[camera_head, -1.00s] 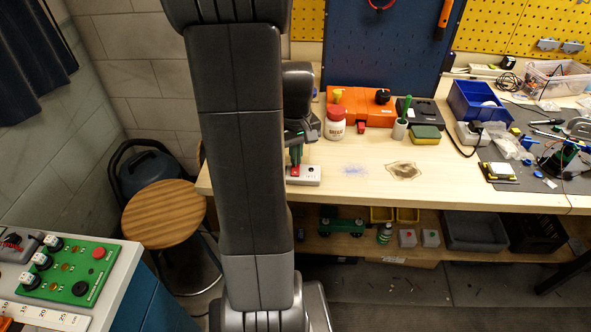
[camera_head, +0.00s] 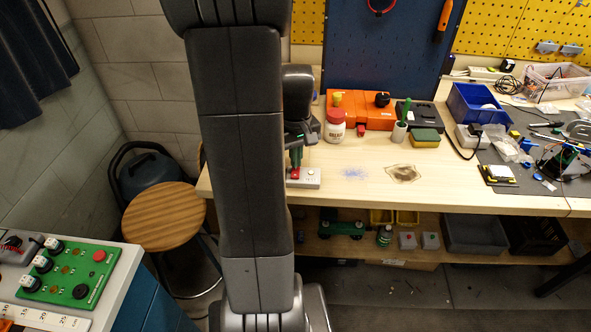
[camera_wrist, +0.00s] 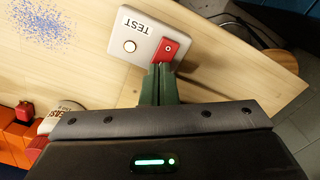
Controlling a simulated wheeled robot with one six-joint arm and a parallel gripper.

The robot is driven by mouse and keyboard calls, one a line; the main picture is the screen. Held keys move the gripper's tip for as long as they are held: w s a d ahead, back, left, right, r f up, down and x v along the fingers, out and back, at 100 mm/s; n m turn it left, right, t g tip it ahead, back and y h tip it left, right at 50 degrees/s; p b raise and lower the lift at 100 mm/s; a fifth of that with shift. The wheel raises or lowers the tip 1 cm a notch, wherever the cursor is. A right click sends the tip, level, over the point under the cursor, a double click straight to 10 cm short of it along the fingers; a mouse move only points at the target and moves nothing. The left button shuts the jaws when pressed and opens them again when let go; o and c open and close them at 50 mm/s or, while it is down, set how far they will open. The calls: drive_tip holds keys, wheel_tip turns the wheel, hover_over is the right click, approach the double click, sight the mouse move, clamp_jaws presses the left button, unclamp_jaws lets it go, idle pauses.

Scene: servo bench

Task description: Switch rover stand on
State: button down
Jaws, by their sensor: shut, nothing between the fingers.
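A small pale box marked TEST (camera_wrist: 130,62) lies on the wooden bench, with a red rocker switch (camera_wrist: 172,47) and a round pale button or lamp (camera_wrist: 129,46). The box also shows in the head view (camera_head: 310,179) near the bench's left front edge. My gripper (camera_wrist: 160,67) is shut and empty, its green fingertips at the near edge of the red switch. I cannot tell whether they press it or just hover over it. The switch's near edge is partly hidden by the fingers. Nothing in view is labelled as a rover stand.
A white jar (camera_head: 335,126), an orange case (camera_head: 368,111) and a green sponge (camera_head: 425,135) stand behind the box. To its right are a bluish patch (camera_head: 354,173) and a brown stain (camera_head: 402,172) on open bench. A wooden stool (camera_head: 165,214) stands left.

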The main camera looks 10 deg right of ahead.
drive_tip(key=shift+r+p, duration=2.1)
drive_tip(key=shift+r, duration=0.85)
drive_tip(key=shift+f, duration=0.1)
wheel_tip(320, 180, down, 7)
drive_tip(key=b, duration=0.6)
